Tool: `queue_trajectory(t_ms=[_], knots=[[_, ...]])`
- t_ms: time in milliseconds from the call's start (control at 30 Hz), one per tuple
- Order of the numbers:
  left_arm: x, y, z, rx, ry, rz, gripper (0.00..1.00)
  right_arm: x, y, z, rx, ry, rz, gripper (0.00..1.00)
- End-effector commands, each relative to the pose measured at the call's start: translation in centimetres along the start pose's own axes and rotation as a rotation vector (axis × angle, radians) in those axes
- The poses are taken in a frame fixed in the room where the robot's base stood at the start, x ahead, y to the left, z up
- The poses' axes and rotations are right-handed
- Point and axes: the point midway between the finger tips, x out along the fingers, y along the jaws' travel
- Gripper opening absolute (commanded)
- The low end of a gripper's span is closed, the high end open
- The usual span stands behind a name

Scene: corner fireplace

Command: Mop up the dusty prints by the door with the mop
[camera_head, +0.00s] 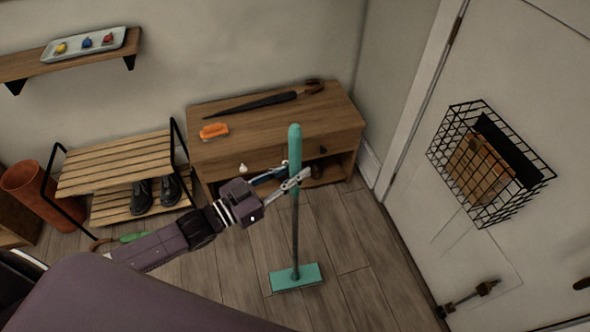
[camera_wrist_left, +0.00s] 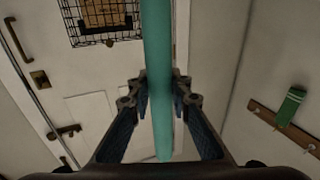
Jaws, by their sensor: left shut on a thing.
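The mop (camera_head: 295,237) stands nearly upright, with a teal grip at the top, a dark lower pole and a flat teal head (camera_head: 296,278) on or just above the wooden floor in front of the cabinet. My left gripper (camera_head: 294,182) is shut on the upper handle. In the left wrist view the teal handle (camera_wrist_left: 158,60) runs between the fingers of the left gripper (camera_wrist_left: 160,100). The white door (camera_head: 420,210) is on the right. I cannot make out dusty prints on the visible floor. My right gripper is not in view.
A wooden cabinet (camera_head: 240,152) with an umbrella (camera_head: 265,102) and an orange brush (camera_head: 214,130) stands behind the mop. A shoe rack (camera_head: 115,165) and terracotta bin (camera_head: 45,195) are left. A wire basket (camera_head: 490,165) hangs on the door. Floor right of the mop head is clear.

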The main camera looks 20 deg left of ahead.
Motion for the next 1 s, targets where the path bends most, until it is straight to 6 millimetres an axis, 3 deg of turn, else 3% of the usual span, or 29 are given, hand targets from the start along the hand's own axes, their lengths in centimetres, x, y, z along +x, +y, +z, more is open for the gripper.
queue_trajectory(t_ms=[267,1000], knots=[[0.0,0.0,0.7,0.000,0.004,0.000,0.00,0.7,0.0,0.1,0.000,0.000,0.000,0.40],[-0.2,0.0,6.3,0.002,0.004,0.001,0.00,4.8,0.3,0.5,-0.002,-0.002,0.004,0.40]])
